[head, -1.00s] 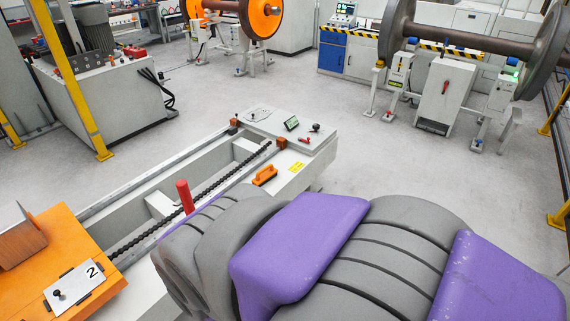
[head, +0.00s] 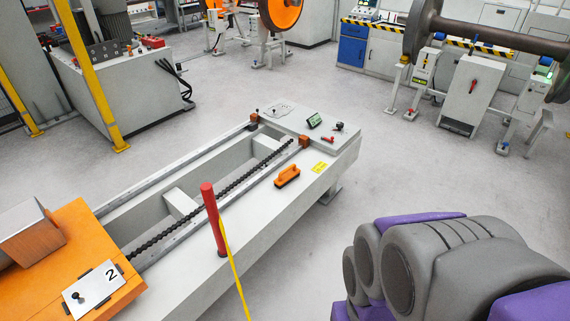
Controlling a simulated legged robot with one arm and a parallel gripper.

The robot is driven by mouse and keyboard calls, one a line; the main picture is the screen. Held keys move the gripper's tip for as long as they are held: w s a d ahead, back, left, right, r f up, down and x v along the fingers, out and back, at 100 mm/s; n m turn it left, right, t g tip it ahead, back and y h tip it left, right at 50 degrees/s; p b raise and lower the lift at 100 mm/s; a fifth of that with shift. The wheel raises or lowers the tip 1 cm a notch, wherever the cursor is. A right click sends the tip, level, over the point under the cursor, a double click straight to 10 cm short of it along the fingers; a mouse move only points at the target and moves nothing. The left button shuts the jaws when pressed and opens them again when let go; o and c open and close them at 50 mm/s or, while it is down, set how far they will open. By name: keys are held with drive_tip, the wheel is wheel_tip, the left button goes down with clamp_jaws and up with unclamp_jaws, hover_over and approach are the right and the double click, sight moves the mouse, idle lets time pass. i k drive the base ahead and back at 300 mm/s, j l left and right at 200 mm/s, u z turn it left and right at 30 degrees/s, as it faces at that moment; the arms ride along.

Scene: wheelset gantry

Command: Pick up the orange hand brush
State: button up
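The orange hand brush (head: 287,176) lies on the light grey top of the long machine bed (head: 255,200), on its near side rail, close to a yellow label. It has an orange handle block and a dark underside. Nothing covers it. My arm, grey and purple, shows at the lower right, apart from the brush and to its right. My gripper itself is not in view.
A red upright post (head: 214,218) with a yellow strap stands on the bed left of the brush. An orange carriage (head: 75,245) marked 2 sits at lower left. A control panel (head: 315,122) is at the bed's far end. The floor right of the bed is clear.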

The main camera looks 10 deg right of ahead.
sight(290, 173)
drive_tip(key=i+j+z, duration=0.2)
drive_tip(key=i, duration=0.3)
drive_tip(key=i+z, duration=0.25)
drive_tip(key=i, duration=0.3)
drive_tip(key=i+j+z, duration=0.2)
drive_tip(key=i, duration=0.3)
drive_tip(key=i+j+z, duration=0.2)
drive_tip(key=i+j, duration=0.25)
